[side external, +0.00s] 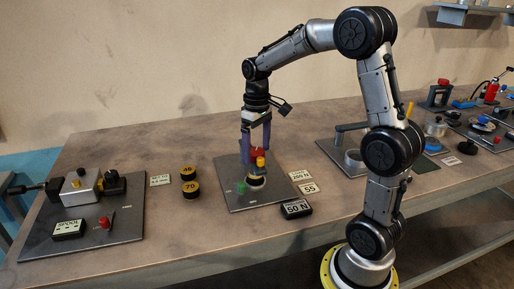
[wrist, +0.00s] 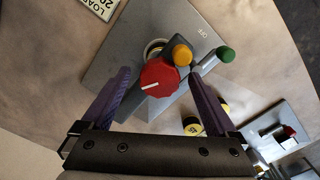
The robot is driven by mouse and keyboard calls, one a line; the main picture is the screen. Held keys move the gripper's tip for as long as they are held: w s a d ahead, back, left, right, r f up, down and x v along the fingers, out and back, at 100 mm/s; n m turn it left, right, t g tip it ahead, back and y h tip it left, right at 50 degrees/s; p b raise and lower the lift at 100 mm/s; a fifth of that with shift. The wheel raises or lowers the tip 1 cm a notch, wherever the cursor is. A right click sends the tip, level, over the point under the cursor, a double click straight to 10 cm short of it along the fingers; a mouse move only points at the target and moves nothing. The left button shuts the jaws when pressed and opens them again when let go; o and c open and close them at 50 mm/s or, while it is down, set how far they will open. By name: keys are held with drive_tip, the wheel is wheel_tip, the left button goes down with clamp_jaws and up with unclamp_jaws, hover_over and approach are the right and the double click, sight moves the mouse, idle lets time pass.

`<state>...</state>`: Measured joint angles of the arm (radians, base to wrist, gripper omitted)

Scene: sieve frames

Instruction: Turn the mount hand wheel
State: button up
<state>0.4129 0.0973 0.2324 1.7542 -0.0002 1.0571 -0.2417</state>
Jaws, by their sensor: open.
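A red round hand wheel (wrist: 160,78) with a white pointer line sits on a grey plate (wrist: 112,75) in the wrist view. It also shows in the side view (side external: 258,153), on top of a small fixture. My gripper (side external: 256,150) points down over this fixture. In the wrist view my gripper (wrist: 158,88) is open, with one purple finger on each side of the red wheel and visible gaps between. An orange knob (wrist: 182,55) stands close beside the wheel, and a green knob (wrist: 227,54) sits on a lever farther right. Fingertip height against the wheel is hard to tell.
Black-and-yellow weights (side external: 190,190) stand left of the plate. A "50 N" block (side external: 297,208) and white label cards (side external: 300,175) lie to its right. A second station (side external: 85,215) is at the far left. Bare table lies behind the plate.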

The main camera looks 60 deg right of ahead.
drive_tip(key=c, duration=1.4)
drive_tip(key=shift+m, duration=0.3)
drive_tip(key=m, duration=0.3)
drive_tip(key=shift+m, duration=0.3)
drive_tip(key=m, duration=0.3)
drive_tip(key=shift+a+m, duration=0.1)
drive_tip(key=shift+m, duration=0.3)
drive_tip(key=m, duration=0.4)
drive_tip(key=shift+w, duration=0.15)
drive_tip(key=shift+m, duration=2.1)
